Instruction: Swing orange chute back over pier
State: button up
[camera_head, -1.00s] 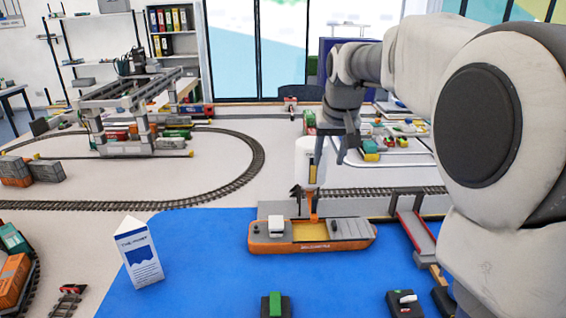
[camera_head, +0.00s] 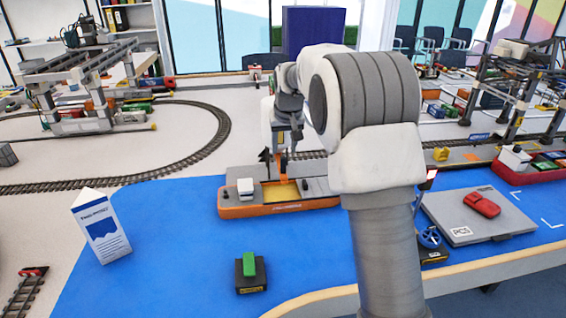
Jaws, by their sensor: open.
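The orange chute (camera_head: 283,167) stands at the far side of the ship, its lower end at the yellow hold. A dark part sits at its upper left. The ship (camera_head: 240,210) has an orange hull, grey deck and white cabin, and lies on the blue water surface. The pier (camera_head: 240,173) is the grey strip behind it, partly hidden by the ship and my arm. My gripper (camera_head: 288,146) is open, pointing down just above the chute's top. I cannot tell whether it touches the chute.
A white carton (camera_head: 101,227) stands at left on the blue surface. A small green-topped block (camera_head: 250,272) is in front. A grey platform with a red car (camera_head: 482,205) is at right. Rail track (camera_head: 150,178) and gantry cranes stand behind.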

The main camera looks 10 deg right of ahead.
aim_at(283, 158)
jog(key=b+x, duration=0.1)
jog(key=x, duration=0.5)
jog(key=shift+w+f, duration=0.15)
jog(key=shift+c, duration=0.2)
grip_shut()
dwell(1.1)
